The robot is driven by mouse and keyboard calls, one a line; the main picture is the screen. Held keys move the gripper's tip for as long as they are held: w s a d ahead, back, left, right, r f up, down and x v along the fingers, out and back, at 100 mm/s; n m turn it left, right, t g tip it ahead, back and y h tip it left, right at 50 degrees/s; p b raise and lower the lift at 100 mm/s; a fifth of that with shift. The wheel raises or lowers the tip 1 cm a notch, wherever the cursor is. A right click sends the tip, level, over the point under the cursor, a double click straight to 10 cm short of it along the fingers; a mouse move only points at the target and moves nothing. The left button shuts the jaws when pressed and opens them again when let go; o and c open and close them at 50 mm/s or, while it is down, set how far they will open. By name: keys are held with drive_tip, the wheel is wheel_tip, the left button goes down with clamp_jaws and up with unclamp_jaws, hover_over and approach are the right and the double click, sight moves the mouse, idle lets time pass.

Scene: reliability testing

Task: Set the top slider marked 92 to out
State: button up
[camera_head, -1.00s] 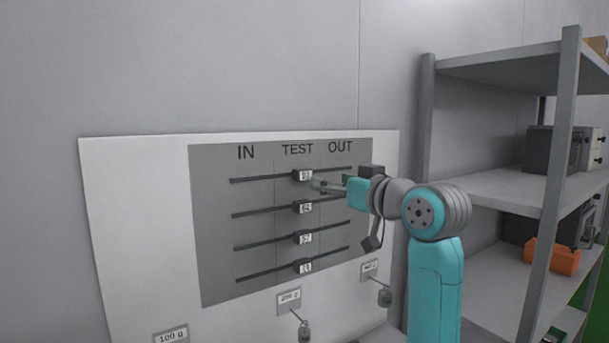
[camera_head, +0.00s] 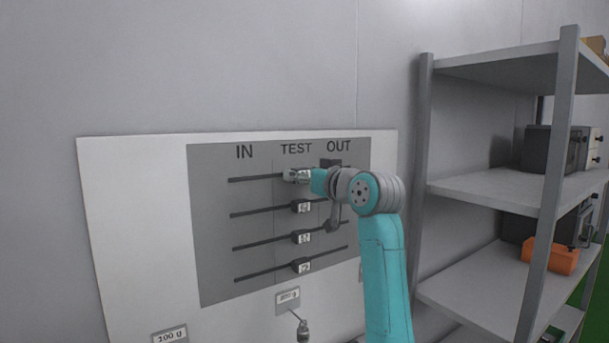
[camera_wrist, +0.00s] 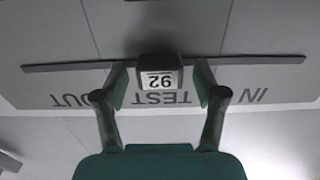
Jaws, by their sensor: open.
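The top slider, marked 92 (camera_wrist: 160,76), sits on the uppermost track under the TEST heading. Its label reads upside down in the wrist view. In the head view, the slider (camera_head: 291,175) is partly hidden by my gripper (camera_head: 303,175). In the wrist view, my gripper (camera_wrist: 160,92) is open, with one finger on each side of the slider. I cannot tell whether either finger touches it. The grey panel (camera_head: 222,270) carries the headings IN, TEST and OUT (camera_head: 338,147) from left to right.
Several more sliders, such as the second one (camera_head: 302,207), sit below in the TEST column. A metal shelf (camera_head: 490,190) stands to the right, holding an orange bin (camera_head: 550,255). A hanging weight (camera_head: 303,328) is below the panel.

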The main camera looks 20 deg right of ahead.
clamp_jaws()
drive_tip(key=w+d, duration=0.4)
drive_tip(key=d, duration=0.8)
drive_tip(key=shift+d, duration=0.35)
unclamp_jaws()
drive_tip(key=shift+w+d, duration=0.1)
drive_tip(key=shift+d, duration=0.05)
drive_tip(key=v, duration=1.2)
